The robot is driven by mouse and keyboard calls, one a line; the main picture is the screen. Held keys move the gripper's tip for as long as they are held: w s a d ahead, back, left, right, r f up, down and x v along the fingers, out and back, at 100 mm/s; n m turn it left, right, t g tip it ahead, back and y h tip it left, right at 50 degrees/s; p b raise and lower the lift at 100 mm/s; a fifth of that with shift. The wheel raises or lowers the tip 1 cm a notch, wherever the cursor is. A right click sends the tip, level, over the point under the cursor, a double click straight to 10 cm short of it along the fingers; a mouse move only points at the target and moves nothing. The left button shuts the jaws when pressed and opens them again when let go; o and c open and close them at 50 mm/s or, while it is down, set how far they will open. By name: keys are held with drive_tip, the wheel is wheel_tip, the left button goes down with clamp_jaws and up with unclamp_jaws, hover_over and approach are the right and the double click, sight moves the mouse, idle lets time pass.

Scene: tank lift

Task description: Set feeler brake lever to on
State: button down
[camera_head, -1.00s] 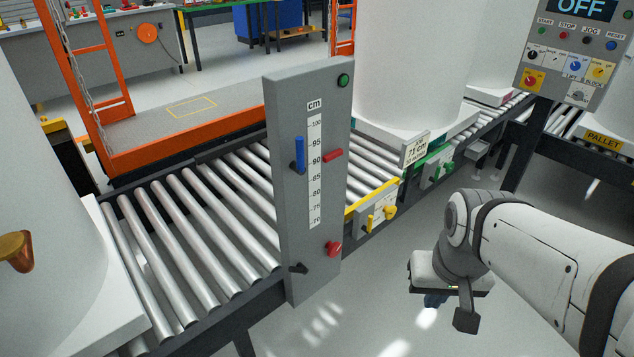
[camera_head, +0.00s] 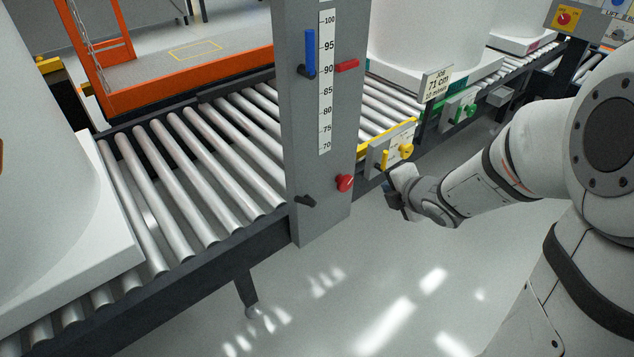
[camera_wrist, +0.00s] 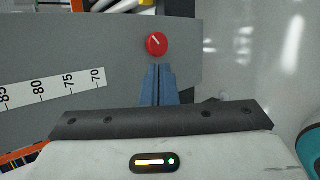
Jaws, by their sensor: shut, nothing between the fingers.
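The grey post with the cm scale (camera_head: 327,85) stands at the front of the roller conveyor. Low on it are a small black lever (camera_head: 306,201), at the left, and a round red knob (camera_head: 345,183), at the right. No label tells which is the feeler brake lever. In the wrist view, the red knob (camera_wrist: 157,44) has a white mark and lies just beyond my fingertips. My gripper (camera_wrist: 158,68) is shut and empty, its blue fingers pointing at the post; contact cannot be judged. A dark piece beside the fingers is partly hidden by my gripper.
White tanks stand on the rollers. The floor in front is clear.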

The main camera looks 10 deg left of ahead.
sight(302, 199)
drive_tip(key=s+a+f+n+g+y+b, duration=0.55)
drive_tip(key=a+f+n+y, duration=0.3)
drive_tip(key=a+n, duration=0.45)
drive_tip(key=s+f+b+x, duration=0.1)
drive_tip(key=b+x, duration=0.2)
drive_tip(key=x, duration=0.5)
drive_tip(key=shift+n, duration=0.4)
drive_tip(key=w+r, duration=0.1)
drive_tip(key=w+d+r, duration=0.1)
drive_tip(key=w, duration=0.1)
drive_tip(key=shift+w+r, duration=0.25)
drive_tip(key=shift+r, duration=0.05)
drive_tip(key=shift+t, duration=0.25)
